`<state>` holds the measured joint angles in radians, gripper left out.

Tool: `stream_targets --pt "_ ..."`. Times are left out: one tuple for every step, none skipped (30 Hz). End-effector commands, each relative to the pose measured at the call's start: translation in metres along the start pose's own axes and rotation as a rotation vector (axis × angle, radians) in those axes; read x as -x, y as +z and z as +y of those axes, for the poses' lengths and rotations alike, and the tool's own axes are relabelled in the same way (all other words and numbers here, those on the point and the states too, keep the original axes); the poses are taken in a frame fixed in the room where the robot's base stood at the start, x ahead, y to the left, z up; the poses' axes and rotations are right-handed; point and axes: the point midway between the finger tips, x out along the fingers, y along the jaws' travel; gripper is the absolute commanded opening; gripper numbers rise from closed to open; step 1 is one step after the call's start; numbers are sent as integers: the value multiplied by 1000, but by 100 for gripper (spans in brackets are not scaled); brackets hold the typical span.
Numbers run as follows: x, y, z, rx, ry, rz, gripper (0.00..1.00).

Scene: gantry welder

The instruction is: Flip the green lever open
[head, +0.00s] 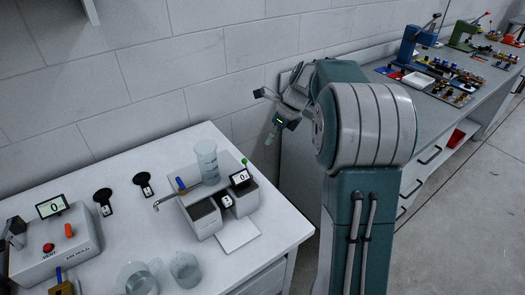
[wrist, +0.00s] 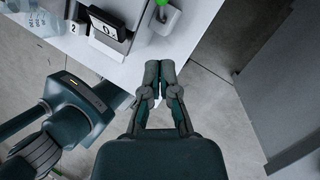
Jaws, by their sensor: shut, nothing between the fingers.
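The green lever (head: 244,162) is a small green knob at the back right corner of the grey box device (head: 205,218), beside its small display (head: 240,178). In the wrist view the green knob (wrist: 162,2) is cut off by the top edge, above a pale grey mount (wrist: 164,19). My gripper (wrist: 160,70) is shut and empty, its fingertips together over the white table's edge, below the mount in the picture and apart from it. In the head view my wrist hangs beyond the table's right end; its fingers are hard to make out there.
A clear beaker (head: 206,162) stands at the back of the box device. Two more clear vessels stand in front. A control box (head: 55,245) with a display is at the left. A long grey bench (head: 440,125) with several tools runs along the wall at right.

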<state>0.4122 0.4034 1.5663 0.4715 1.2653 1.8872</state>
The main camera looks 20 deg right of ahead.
Motion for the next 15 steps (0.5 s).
stream_targets --pt "11 3 -2 1 -4 -2 0" --pt "17 4 -3 1 -3 -2 0" --pt "25 6 -4 2 -4 -2 0" --pt "31 8 -4 1 -3 -2 0" --pt "36 9 -5 1 -3 -2 0" --pt "42 10 -6 0 -3 -2 0" --pt "46 11 -6 0 -2 -2 0" --pt "50 12 -7 0 -1 -1 0" --pt "54 13 -7 0 -2 -2 0" --pt "57 14 -7 0 -1 -1 0" --pt "59 14 -8 0 -1 -1 0" --pt "61 14 -8 0 -1 -1 0" --pt "62 15 -8 0 -1 0 0" --pt "63 15 -8 0 0 0 0" --pt "63 15 -8 0 0 0 0"
